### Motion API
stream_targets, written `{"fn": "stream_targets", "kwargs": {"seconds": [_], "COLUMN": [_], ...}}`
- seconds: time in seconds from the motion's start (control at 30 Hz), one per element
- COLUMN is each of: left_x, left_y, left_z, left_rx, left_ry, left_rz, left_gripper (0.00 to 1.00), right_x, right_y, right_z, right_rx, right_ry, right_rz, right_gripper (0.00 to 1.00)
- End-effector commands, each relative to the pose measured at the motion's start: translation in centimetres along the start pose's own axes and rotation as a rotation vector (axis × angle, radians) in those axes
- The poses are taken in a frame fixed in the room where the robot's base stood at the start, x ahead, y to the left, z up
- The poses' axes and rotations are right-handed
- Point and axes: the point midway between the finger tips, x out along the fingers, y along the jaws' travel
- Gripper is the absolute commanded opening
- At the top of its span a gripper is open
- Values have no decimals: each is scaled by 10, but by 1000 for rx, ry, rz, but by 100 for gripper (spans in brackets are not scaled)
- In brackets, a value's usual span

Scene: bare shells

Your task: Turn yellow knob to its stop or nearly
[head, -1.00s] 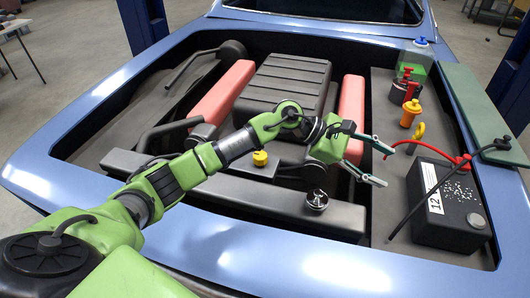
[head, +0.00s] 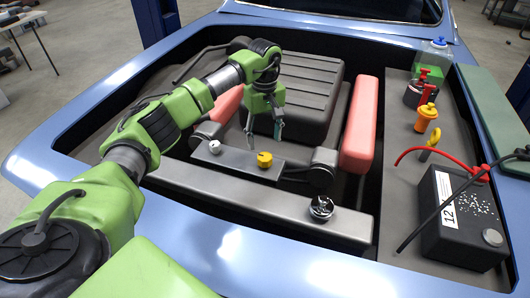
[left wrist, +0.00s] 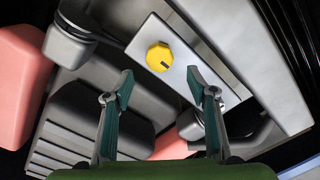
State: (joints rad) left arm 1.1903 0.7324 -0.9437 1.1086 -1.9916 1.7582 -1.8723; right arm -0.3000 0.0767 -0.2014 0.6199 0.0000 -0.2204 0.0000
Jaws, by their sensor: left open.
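The yellow knob (head: 264,160) sits on a grey plate (head: 237,165) in the middle of the engine bay. In the left wrist view the knob (left wrist: 159,56) is round with a dark slot mark and lies just beyond the fingertips, between their lines. My left gripper (head: 265,137) is open and points down, above and behind the knob. In the left wrist view its two fingers (left wrist: 160,79) are spread and empty, apart from the knob. My right gripper is out of view.
The ribbed engine cover (head: 305,85) and red blocks (head: 361,125) flank the arm. The battery (head: 462,220) stands at right.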

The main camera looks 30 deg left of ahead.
Motion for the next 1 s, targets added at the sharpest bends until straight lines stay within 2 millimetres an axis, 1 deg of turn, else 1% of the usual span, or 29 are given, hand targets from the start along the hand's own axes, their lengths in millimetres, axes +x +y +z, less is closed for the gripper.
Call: {"fn": "stream_targets", "kwargs": {"seconds": [0.03,0.1,0.2,0.33,0.5,0.77,0.8,0.87,0.9,0.93,0.97,1.0], "left_x": [10,25,43,61,72,74,74,74,74,74,74,74], "left_y": [-1,-1,0,1,1,1,1,1,1,1,1,1], "left_z": [1,1,2,1,1,1,1,1,1,1,1,1], "left_rx": [0,0,1,-1,1,1,1,1,1,1,1,1], "left_ry": [-3,-3,-3,-2,0,0,0,0,0,0,0,0], "left_rz": [-4,-3,-2,1,2,3,2,2,2,2,2,2], "left_gripper": [52,52,52,52,52,52,50,34,24,16,14,14], "right_x": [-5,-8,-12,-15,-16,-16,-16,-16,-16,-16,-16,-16], "right_y": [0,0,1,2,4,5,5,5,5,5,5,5], "right_z": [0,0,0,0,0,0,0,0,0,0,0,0], "right_rx": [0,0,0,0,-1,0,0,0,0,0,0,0], "right_ry": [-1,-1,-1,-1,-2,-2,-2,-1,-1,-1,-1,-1], "right_rz": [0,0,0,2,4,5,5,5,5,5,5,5], "right_gripper": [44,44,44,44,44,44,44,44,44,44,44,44]}}
